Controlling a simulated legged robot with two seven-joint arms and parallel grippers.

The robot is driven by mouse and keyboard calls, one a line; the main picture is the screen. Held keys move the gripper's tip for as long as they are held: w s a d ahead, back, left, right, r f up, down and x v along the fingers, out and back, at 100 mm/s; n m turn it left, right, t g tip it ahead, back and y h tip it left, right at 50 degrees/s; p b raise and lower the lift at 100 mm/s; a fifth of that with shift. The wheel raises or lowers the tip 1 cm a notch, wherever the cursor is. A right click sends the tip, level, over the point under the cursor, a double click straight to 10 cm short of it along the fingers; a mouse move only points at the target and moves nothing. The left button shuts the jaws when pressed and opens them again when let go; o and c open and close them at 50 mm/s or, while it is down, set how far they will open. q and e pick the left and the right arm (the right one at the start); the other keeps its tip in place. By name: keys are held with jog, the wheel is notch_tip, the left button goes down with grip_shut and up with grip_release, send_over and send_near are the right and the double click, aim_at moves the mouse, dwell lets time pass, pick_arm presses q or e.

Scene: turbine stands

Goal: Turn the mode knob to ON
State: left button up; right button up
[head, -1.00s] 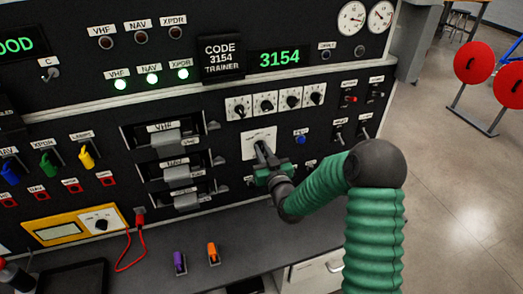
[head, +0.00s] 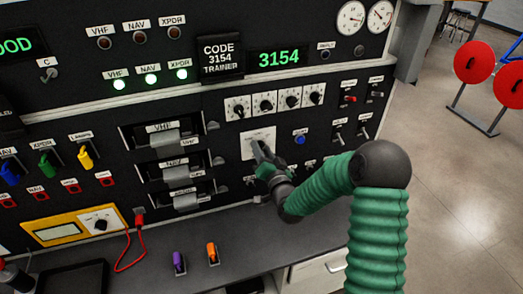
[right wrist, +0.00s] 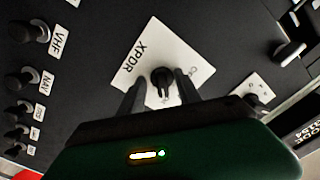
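The mode knob (right wrist: 162,82) is a black knob on a white square plate labelled XPDR (right wrist: 145,52) in the right wrist view. My right gripper (right wrist: 160,88) is open, its two dark fingers on either side of the knob with gaps visible. Whether a finger touches it I cannot tell. In the head view the plate (head: 252,136) is on the panel below the row of small dials, and my right gripper (head: 257,150) covers its knob. The marks on the plate are too small or hidden to read. My left gripper is not in view.
Small white dials (head: 265,104) sit above the plate, with a blue button (head: 300,138) and toggle switches (head: 349,100) to its right. Radio units with handles (head: 178,170) are to its left. Purple (head: 179,262) and orange (head: 213,253) items are on the desk below.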

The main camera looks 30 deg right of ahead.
jog(key=shift+o, duration=0.8)
jog(key=shift+a, duration=0.1)
jog(key=shift+v, duration=2.5)
